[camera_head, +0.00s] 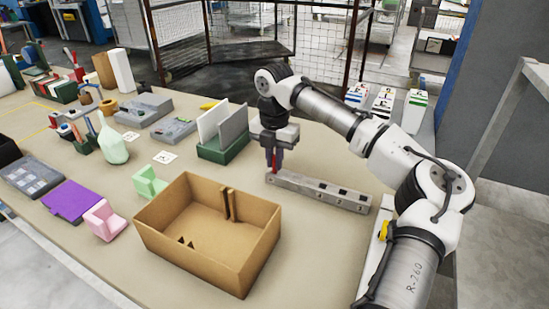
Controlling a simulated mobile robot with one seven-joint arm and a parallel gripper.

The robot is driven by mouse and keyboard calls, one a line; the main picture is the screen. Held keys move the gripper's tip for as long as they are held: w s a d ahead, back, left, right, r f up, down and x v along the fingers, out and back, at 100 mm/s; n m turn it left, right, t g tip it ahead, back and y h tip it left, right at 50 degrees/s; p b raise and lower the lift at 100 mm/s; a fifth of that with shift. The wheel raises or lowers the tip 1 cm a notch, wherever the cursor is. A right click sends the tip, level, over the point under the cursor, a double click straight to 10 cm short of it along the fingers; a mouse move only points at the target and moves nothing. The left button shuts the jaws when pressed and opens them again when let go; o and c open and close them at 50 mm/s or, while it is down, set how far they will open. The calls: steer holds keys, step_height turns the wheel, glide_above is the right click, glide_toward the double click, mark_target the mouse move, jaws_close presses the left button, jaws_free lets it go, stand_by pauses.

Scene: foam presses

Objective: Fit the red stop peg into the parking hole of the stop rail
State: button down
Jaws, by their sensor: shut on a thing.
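The stop rail (310,188) is a long grey bar lying on the table right of the middle, with small dark marks along its front face towards the right end. My gripper (274,161) points down over the rail's left end and is shut on the red stop peg (274,167). Only a small strip of red shows between the dark fingers. The peg stands about upright, its lower end at the rail's left end. I cannot tell whether it is in a hole or just above one. The parking hole cannot be made out.
An open cardboard box (160,231) stands in front left of the rail. A green holder (222,150) with upright panels stands left of my gripper. Pink (104,220) and light green (149,184) blocks lie further left. The table right of the box is clear.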

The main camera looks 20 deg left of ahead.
mark_target(274, 156)
steer(key=shift+f, duration=0.15)
steer(key=c, duration=1.5)
jaws_free()
step_height(274, 156, up, 12)
steer(key=shift+r+b, duration=0.15)
steer(key=shift+b, duration=0.15)
